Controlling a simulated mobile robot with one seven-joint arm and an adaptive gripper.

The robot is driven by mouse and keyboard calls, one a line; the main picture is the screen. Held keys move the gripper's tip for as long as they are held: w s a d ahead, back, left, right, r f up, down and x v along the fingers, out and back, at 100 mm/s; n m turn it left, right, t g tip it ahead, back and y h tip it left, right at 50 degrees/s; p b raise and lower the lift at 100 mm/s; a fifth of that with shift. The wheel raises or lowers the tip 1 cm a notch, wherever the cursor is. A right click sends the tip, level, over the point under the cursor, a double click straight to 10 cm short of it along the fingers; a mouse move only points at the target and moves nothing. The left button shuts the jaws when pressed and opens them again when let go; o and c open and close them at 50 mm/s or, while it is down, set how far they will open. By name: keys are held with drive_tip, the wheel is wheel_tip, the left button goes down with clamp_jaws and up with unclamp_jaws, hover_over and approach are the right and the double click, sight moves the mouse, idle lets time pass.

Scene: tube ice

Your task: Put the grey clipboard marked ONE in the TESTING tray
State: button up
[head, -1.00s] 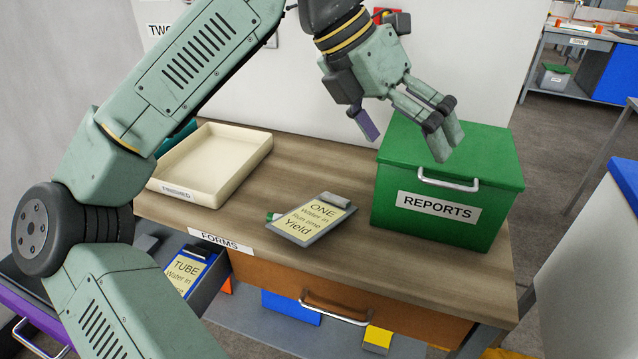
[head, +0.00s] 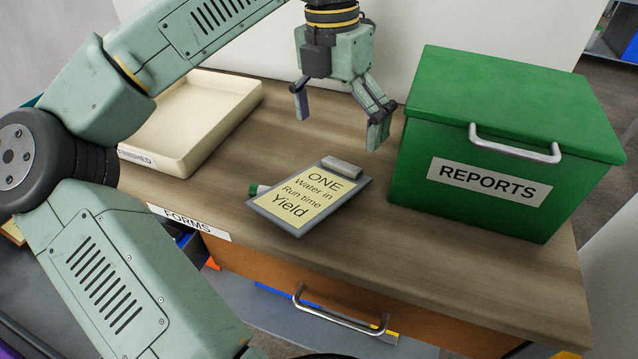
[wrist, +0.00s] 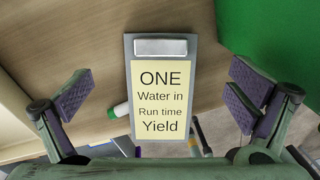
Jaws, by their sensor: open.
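The grey clipboard marked ONE (head: 306,196) lies on the wooden worktop, its yellow sheet facing up and its metal clip at the far end. It also shows in the wrist view (wrist: 163,95), between my fingers in the picture. My gripper (head: 338,122) is open and empty above the worktop, beyond and above the clipboard's clip end. In the wrist view the purple-padded fingers (wrist: 150,110) are spread wide on both sides of the clipboard, apart from it. No tray marked TESTING is in view.
A green box marked REPORTS (head: 500,140) stands right of the clipboard. A cream tray (head: 255,88), its label partly hidden by my arm, is at the back left. A green-tipped white object (wrist: 118,109) lies beside the clipboard. A drawer (head: 265,258) is below the worktop.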

sight(341, 164)
drive_tip(key=f, duration=0.2)
drive_tip(key=f+p, duration=0.1)
drive_tip(key=f, duration=0.4)
drive_tip(key=shift+s+d+f, duration=0.15)
drive_tip(key=shift+s+d, duration=0.05)
drive_tip(key=shift+d, duration=0.2)
drive_tip(key=shift+c, duration=0.4)
drive_tip(key=c, duration=1.2)
drive_tip(key=shift+o, duration=0.2)
